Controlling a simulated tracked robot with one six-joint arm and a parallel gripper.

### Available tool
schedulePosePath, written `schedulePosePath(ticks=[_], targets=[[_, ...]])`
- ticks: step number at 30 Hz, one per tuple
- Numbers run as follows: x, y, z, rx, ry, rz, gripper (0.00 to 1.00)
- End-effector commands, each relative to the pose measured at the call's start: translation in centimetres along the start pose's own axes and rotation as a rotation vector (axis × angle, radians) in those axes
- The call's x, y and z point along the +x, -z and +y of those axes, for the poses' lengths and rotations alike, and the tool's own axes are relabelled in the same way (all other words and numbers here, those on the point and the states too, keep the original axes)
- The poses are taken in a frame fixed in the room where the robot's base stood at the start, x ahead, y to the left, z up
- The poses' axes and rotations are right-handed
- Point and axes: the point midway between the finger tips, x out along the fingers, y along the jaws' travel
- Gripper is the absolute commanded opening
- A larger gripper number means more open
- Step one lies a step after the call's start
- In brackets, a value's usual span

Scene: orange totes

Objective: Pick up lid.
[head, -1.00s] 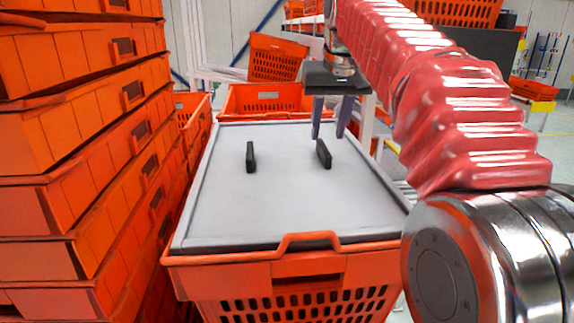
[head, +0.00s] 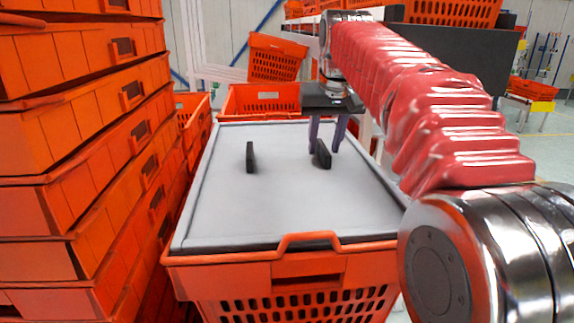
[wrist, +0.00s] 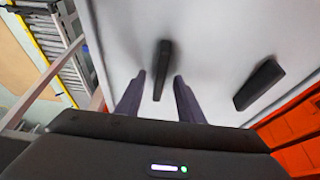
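The grey lid (head: 285,205) lies flat on an orange tote (head: 300,285) in the head view. It has two upright black handles, a left one (head: 250,157) and a right one (head: 323,155). My gripper (head: 323,150) is at the right handle, its two dark fingers apart. In the wrist view my gripper (wrist: 159,82) is open, with that handle (wrist: 162,70) between and just beyond its fingertips. The fingers show clear gaps to the handle there. The other handle (wrist: 259,84) is at the right of the wrist view, on the lid (wrist: 210,40).
A tall stack of orange totes (head: 80,150) stands close along the left side of the lid. More orange totes (head: 262,98) stand behind it. In the wrist view a metal frame (wrist: 50,60) is at the left.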

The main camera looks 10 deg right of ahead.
Motion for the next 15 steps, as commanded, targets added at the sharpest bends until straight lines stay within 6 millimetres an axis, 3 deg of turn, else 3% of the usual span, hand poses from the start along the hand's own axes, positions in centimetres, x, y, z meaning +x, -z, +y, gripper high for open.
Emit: schedulePosePath(ticks=[15], targets=[[0.36,-0.15,0.02,0.000,0.000,0.001,0.34]])
